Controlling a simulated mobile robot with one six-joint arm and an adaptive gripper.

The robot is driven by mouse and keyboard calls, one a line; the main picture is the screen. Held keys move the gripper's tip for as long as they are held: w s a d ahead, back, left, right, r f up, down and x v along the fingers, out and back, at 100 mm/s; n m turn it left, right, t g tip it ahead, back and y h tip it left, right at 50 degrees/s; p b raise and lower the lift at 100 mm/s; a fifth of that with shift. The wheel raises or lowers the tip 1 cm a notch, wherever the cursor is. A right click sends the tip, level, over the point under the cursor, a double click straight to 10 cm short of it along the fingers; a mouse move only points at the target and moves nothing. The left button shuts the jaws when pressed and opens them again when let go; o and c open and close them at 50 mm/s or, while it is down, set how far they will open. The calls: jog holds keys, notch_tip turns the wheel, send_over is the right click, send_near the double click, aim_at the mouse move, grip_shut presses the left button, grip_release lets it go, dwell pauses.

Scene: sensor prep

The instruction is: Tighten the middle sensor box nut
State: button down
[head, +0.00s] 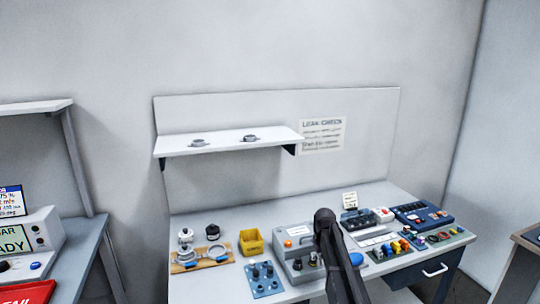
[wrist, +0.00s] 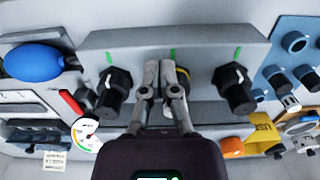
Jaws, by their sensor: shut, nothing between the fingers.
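The grey sensor box (wrist: 215,45) fills the upper middle of the wrist view, with three nuts below green marks. The left nut (wrist: 113,92) and right nut (wrist: 234,90) are black with a pale line on each. The middle nut (wrist: 184,76), dark with a yellow part showing, is mostly hidden behind my gripper (wrist: 160,72). My fingers are shut together and empty in front of it, slightly to its left; I cannot tell whether they touch it. In the head view the sensor box (head: 284,250) stands on the bench, partly behind my dark arm.
A gauge (wrist: 86,132) with a red handle, a blue bulb (wrist: 32,62) and a blue fitting block (wrist: 291,62) flank the box. A yellow bin (head: 252,242) and a wooden tray (head: 177,268) stand left on the bench. A shelf (head: 228,141) hangs above.

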jog(key=shift+w+a, duration=0.2)
jog(key=shift+w, duration=0.05)
dwell(0.9)
jog(key=shift+s+a, duration=0.35)
jog(key=shift+a, duration=0.3)
jog(key=shift+a, duration=0.4)
dwell(0.7)
jog(key=shift+s, duration=0.4)
jog(key=shift+r, duration=0.1)
dwell(0.3)
notch_tip(320, 180, up, 6)
jog(key=p, duration=0.6)
dwell(0.3)
